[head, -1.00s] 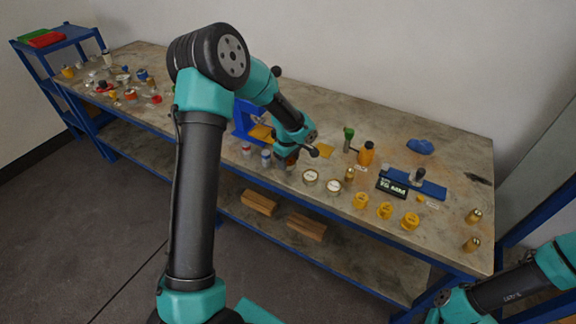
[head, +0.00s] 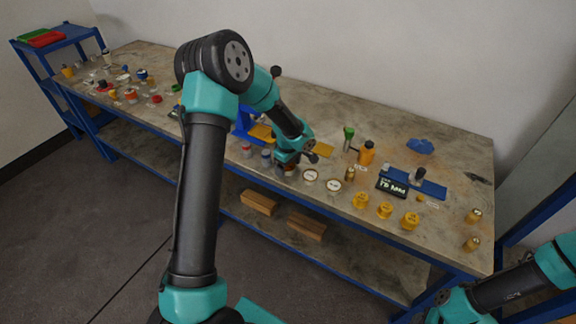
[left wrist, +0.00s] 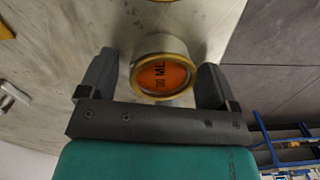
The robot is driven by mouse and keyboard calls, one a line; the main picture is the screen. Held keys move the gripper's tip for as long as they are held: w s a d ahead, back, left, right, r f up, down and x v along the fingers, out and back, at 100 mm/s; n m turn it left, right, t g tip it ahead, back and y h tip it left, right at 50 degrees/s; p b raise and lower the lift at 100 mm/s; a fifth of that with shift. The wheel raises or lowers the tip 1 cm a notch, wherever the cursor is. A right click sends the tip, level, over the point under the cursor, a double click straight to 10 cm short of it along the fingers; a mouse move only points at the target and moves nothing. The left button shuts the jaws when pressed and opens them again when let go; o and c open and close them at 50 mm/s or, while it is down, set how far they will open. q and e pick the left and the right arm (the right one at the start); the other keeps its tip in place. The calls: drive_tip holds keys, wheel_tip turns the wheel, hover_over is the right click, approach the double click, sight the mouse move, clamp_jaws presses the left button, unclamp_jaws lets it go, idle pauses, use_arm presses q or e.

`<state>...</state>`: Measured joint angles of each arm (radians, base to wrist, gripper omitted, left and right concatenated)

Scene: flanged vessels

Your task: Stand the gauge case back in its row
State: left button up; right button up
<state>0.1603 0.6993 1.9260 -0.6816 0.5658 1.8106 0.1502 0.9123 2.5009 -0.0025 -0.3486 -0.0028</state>
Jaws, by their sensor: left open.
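A round gauge case with a brass rim and an orange face with dark lettering (left wrist: 163,75) sits between the fingers of my left gripper (left wrist: 154,80) in the left wrist view. The fingers are open, one on each side, with a gap at least on the right. In the head view my left gripper (head: 289,166) is low over the bench, mostly covering this case. Two white-faced, brass-rimmed gauges (head: 310,175) (head: 334,185) stand just right of it. Part of my right arm shows at lower right; its gripper is out of view.
Small red- and blue-topped vessels (head: 247,149) stand left of the gripper, near a blue stand (head: 243,122). Yellow caps (head: 384,210), a dark lettered display (head: 391,188) and an orange bottle (head: 366,153) are to the right. The bench (head: 440,160) has bare patches behind.

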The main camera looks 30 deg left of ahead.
use_arm(q)
wheel_tip(320, 180, up, 12)
drive_tip(key=shift+r, duration=0.2)
idle(0.5)
